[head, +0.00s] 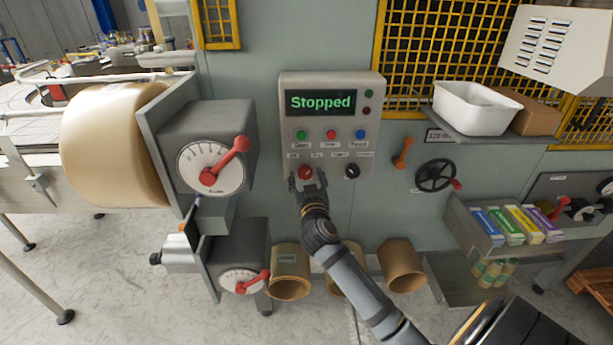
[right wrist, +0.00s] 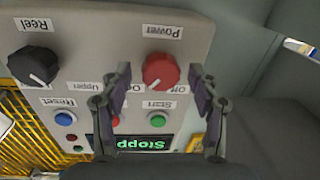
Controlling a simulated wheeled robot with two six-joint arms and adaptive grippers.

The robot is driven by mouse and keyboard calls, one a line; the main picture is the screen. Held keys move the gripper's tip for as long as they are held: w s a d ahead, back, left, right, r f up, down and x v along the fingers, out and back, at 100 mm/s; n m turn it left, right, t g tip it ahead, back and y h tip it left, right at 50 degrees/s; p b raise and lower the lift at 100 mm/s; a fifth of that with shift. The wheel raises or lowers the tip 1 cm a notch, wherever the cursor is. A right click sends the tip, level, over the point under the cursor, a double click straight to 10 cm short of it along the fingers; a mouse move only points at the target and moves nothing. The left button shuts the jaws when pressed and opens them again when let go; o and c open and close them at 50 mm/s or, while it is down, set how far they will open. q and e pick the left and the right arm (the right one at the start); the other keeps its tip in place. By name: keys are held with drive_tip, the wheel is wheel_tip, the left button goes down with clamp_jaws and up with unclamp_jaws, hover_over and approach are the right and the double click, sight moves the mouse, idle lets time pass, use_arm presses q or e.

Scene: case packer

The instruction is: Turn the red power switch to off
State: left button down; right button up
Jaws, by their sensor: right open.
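The red power switch (head: 305,172) is a round knob on the grey control panel (head: 331,82), below the green, red and blue buttons. In the right wrist view, which is upside down, the red knob (right wrist: 160,70) sits by the Power label. The label on that other side is partly hidden by a finger. My right gripper (head: 308,184) is open at the knob, and its fingers (right wrist: 160,84) stand on either side with gaps. My left gripper is not in view.
The panel display (head: 321,102) reads Stopped. A black Reel knob (head: 352,171) sits right of the red one. Red-handled dials (head: 210,165) stand to the left, a black handwheel (head: 436,175) to the right. Cardboard tubes (head: 290,270) stand below.

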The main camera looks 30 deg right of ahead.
drive_tip(key=c, duration=1.2)
drive_tip(key=shift+o, duration=0.2)
drive_tip(key=shift+n, duration=0.3)
drive_tip(key=n+p, duration=0.2)
drive_tip(key=n, duration=0.1)
drive_tip(key=shift+r+n, duration=0.2)
drive_tip(key=shift+n, duration=0.1)
drive_tip(key=n+p, duration=0.2)
drive_tip(key=n, duration=0.2)
drive_tip(key=shift+g, duration=0.3)
drive_tip(key=n+p, duration=0.2)
drive_tip(key=n, duration=0.1)
drive_tip(key=shift+a+n, duration=0.1)
drive_tip(key=shift+n, duration=0.2)
drive_tip(key=shift+n+g+h+p, duration=0.35)
drive_tip(key=shift+n+p, duration=0.7)
drive_tip(key=shift+n, duration=0.65)
